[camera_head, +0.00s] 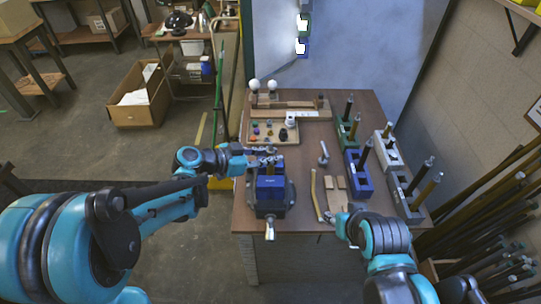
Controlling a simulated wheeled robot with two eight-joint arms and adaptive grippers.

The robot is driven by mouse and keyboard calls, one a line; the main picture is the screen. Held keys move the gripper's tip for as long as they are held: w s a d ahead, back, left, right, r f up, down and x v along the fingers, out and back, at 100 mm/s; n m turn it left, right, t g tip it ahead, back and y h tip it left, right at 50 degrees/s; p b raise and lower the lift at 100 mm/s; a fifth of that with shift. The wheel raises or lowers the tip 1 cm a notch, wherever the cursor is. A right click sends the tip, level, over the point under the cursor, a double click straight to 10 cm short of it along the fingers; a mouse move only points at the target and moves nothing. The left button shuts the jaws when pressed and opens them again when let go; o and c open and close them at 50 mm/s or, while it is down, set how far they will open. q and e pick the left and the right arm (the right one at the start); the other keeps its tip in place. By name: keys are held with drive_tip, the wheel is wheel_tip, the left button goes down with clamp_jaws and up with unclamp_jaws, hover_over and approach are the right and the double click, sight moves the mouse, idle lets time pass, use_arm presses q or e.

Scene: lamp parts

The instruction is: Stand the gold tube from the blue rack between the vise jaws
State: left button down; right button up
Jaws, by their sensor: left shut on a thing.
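The blue vise (270,190) stands at the front left of the wooden table, with its handle toward the front edge. My left gripper (268,160) is right at the top of the vise, shut on a slim part that looks like the gold tube. The part is small and mostly hidden, so I cannot tell whether its lower end is between the jaws or above them. The blue rack (359,182) is at the right of the table and holds one dark tube (366,151).
A green rack (345,134), a white rack (387,153) and a grey rack (404,203) hold upright tubes. A wooden tray (262,136) with small parts lies behind the vise.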

use_arm(q)
drive_tip(key=shift+f+b, duration=0.5)
idle(0.6)
drive_tip(key=c, duration=1.3)
unclamp_jaws()
drive_tip(key=v, duration=1.2)
drive_tip(key=s+a+f+n+y, duration=0.2)
drive_tip(key=s+n+y, duration=0.2)
drive_tip(key=s+a+f+n+y+b, duration=0.1)
drive_tip(key=s+a+f+n+y, duration=0.2)
drive_tip(key=s+n+y, duration=0.1)
drive_tip(key=s+a+f+n+y+b, duration=0.1)
drive_tip(key=s+a+f+n+y, duration=0.2)
drive_tip(key=s, duration=0.3)
drive_tip(key=shift+f+n+t+y, duration=0.1)
drive_tip(key=shift+n+t+y, duration=0.35)
drive_tip(key=shift+n, duration=0.25)
